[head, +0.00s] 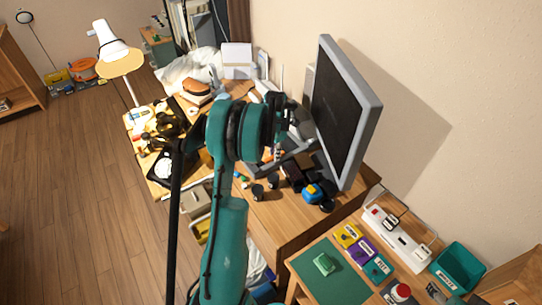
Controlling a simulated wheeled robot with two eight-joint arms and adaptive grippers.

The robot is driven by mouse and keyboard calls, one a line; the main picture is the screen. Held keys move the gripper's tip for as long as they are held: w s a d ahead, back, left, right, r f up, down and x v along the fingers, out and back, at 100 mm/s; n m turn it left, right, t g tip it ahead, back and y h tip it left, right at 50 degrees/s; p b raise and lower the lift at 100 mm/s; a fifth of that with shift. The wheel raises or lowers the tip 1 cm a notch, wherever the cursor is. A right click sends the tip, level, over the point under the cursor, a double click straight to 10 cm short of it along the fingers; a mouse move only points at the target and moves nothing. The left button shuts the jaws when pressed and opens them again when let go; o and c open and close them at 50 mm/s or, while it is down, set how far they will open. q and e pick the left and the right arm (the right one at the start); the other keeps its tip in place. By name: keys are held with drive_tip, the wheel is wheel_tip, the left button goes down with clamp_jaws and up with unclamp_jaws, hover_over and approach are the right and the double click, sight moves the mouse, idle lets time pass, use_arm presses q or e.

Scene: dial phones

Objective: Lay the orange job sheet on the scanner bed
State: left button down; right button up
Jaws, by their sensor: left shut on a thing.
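My left gripper (282,122) is at the end of the teal arm, over the wooden desk (285,222) and just left of the monitor. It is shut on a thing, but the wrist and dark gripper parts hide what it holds. I cannot make out the orange job sheet in this view. I cannot pick out the scanner bed either; my arm covers part of the desk. My right gripper is not in view.
A large monitor (343,105) stands close right of my left gripper. Dark cups and a blue-yellow item (312,192) sit below it. A lamp (116,50) stands at the left. A green mat (328,278), power strip (397,238) and teal bin (458,266) are lower right.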

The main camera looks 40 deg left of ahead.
use_arm(q)
drive_tip(key=shift+w+f+b, duration=0.3)
drive_tip(key=shift+w+f, duration=0.1)
drive_tip(key=shift+f, duration=0.2)
drive_tip(key=shift+w+f+b, duration=0.3)
drive_tip(key=shift+w+f, duration=0.05)
drive_tip(key=shift+f, duration=0.25)
drive_tip(key=shift+f+b, duration=0.6)
drive_tip(key=shift+f, duration=0.2)
drive_tip(key=c, duration=1.4)
unclamp_jaws()
